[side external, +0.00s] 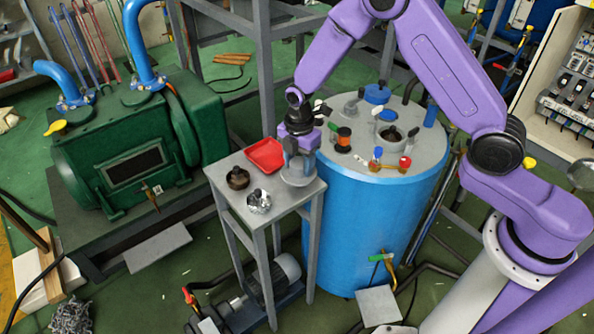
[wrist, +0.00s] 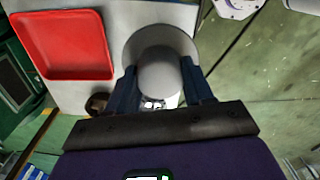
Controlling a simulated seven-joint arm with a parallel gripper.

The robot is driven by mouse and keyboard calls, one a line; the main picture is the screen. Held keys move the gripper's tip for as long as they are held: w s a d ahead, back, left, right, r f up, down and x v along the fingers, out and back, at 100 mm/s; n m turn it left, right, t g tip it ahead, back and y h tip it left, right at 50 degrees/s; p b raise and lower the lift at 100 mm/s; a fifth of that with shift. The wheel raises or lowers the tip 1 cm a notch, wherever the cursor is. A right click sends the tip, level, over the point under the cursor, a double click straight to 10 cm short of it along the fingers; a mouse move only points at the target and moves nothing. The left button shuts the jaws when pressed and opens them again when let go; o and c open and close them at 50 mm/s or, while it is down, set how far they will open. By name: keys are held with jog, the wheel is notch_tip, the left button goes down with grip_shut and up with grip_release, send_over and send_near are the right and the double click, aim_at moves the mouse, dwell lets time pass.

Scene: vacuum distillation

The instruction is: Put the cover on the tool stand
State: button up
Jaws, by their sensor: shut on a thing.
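A grey round cover (side external: 298,177) with a wide flange is at the back right corner of the tool stand (side external: 289,200), a small metal table with a grey top. In the wrist view the cover (wrist: 160,45) shows as a round disc with a raised middle. My gripper (side external: 299,158) points down over it, and its two dark blue fingers (wrist: 164,85) are on both sides of the raised middle, shut on it. The cover is on or just above the stand's top; I cannot tell if it touches. The fingers hide part of it.
A red tray (side external: 265,155) lies beside the cover on the stand. A brown round piece (side external: 238,178) and a shiny metal piece (side external: 259,201) sit nearer the front. A blue tank (side external: 370,225) with fittings on its lid stands close on the right, and a green pump (side external: 135,150) on the left.

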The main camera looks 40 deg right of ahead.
aim_at(297, 171)
jog(key=shift+w+f, duration=0.15)
jog(key=shift+f, duration=0.05)
jog(key=shift+w+f, duration=0.15)
jog(key=shift+f, duration=1.55)
jog(key=shift+f, duration=0.1)
jog(key=o, duration=1.2)
notch_tip(297, 171, up, 12)
jog(key=shift+f, duration=0.25)
jog(key=shift+r, duration=0.35)
